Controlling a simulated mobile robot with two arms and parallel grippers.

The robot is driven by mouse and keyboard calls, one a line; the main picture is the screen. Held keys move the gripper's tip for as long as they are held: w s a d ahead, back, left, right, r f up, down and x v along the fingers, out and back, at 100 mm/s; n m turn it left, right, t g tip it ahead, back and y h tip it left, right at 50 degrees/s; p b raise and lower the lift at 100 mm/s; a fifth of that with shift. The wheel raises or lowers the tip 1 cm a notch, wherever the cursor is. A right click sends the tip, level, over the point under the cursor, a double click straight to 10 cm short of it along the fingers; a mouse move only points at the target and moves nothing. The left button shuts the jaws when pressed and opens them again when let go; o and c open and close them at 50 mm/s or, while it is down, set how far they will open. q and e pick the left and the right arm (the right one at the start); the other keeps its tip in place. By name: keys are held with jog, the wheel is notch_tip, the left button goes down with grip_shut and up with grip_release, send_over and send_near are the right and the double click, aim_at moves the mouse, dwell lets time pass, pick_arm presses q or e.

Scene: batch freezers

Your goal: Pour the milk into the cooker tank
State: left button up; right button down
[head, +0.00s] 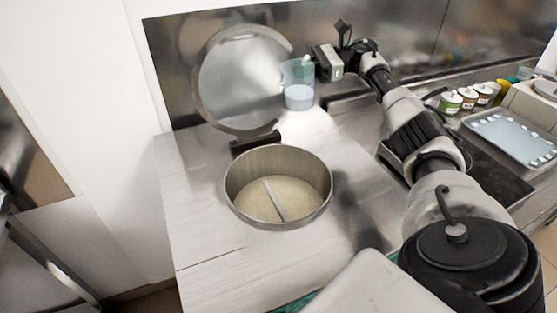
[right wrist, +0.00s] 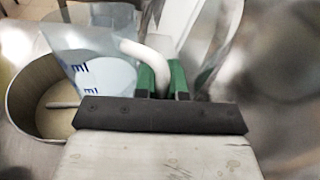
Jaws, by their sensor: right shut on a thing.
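The cooker tank (head: 235,200) is a round steel tub set in the counter, with pale cream contents and a light bar across it. Its round lid (head: 243,80) stands open behind it. A clear jug (head: 298,72) holds pale milk (head: 298,97) and hangs behind and right of the tank, roughly upright. My right gripper (head: 311,62) is shut on the jug's handle; its green fingers (right wrist: 165,82) grip the white handle (right wrist: 146,55) in the right wrist view. The jug (right wrist: 105,78) shows blue markings there, with the tank (right wrist: 28,112) at left. My left gripper is not in view.
A grey tray (head: 511,138) lies at the right, with small tubs (head: 459,98) behind it. A steel wall (head: 420,40) closes the back. The counter (head: 210,255) around the tank's front and left is clear.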

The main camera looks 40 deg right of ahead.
aim_at(288, 106)
jog(key=a+f+n+h, duration=0.1)
jog(key=f, duration=0.1)
jog(key=s+a+f+n+h+b, duration=0.1)
jog(key=f, duration=0.2)
jog(key=s+a+f+n+h, duration=0.1)
jog(key=a+f, duration=0.1)
jog(key=shift+s+f+n, duration=0.15)
jog(key=shift+f+n, duration=0.15)
jog(key=shift+f, duration=0.05)
jog(key=shift+s+a+n+h, duration=0.2)
jog(key=shift+a+n+h, duration=0.1)
jog(key=shift+a+n, duration=0.15)
jog(key=r+p, duration=0.1)
jog(key=n+h+p, duration=0.1)
jog(key=p, duration=0.1)
jog(key=shift+a+r, duration=0.3)
jog(key=shift+r, duration=0.1)
jog(key=shift+s+a+f+h, duration=0.15)
jog(key=shift+s+a+h, duration=0.1)
jog(key=shift+h, duration=0.15)
jog(key=shift+a+n+p, duration=0.1)
jog(key=shift+n+p, duration=0.25)
jog(key=shift+p, duration=0.1)
jog(key=shift+a+f, duration=0.1)
jog(key=shift+s+a+h+p, duration=0.15)
jog(key=shift+a+h+p, duration=0.05)
jog(key=shift+h+p, duration=0.25)
